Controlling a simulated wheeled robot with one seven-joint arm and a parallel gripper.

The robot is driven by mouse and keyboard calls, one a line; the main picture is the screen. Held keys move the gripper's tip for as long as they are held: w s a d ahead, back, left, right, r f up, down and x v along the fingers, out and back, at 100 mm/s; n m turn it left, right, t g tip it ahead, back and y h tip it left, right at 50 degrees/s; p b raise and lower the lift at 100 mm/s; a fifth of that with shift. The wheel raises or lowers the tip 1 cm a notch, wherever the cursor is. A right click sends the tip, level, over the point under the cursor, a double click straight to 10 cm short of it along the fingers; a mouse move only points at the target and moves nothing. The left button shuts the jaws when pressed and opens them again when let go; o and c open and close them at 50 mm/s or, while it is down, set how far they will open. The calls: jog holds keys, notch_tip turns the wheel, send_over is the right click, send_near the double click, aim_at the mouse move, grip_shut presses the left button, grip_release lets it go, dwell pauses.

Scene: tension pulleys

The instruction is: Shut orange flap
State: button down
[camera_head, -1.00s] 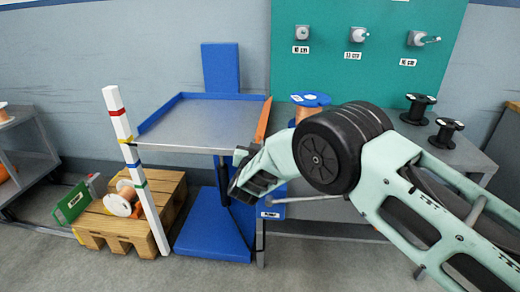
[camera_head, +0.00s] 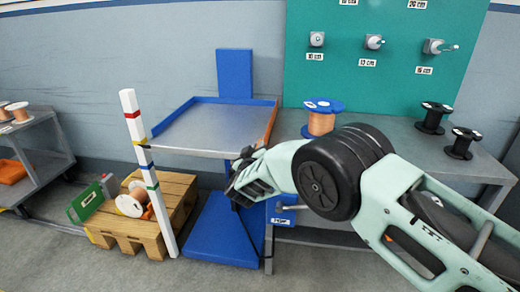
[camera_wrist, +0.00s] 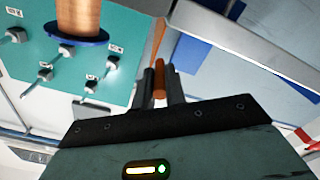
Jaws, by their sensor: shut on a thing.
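The orange flap (camera_head: 271,123) is a narrow strip along the right edge of the grey lift-table top (camera_head: 212,127), beside the bench. How far the flap is tilted is hard to tell.
A bench (camera_head: 390,135) stands close on the right, with a blue copper spool (camera_head: 321,118) and two black spools. A striped white post (camera_head: 148,175) stands at the table's left front corner, by a wooden pallet (camera_head: 172,205). Floor in front is open.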

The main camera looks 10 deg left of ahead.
jog(key=shift+a+f, duration=0.1)
jog(key=shift+a, duration=0.05)
dwell(0.3)
jog(key=c, duration=1.5)
grip_release()
jog(key=shift+o, duration=0.2)
jog(key=shift+s, duration=0.15)
jog(key=s+p, duration=0.1)
jog(key=s, duration=1.6)
jog(key=shift+a, duration=0.3)
jog(key=shift+s, duration=0.1)
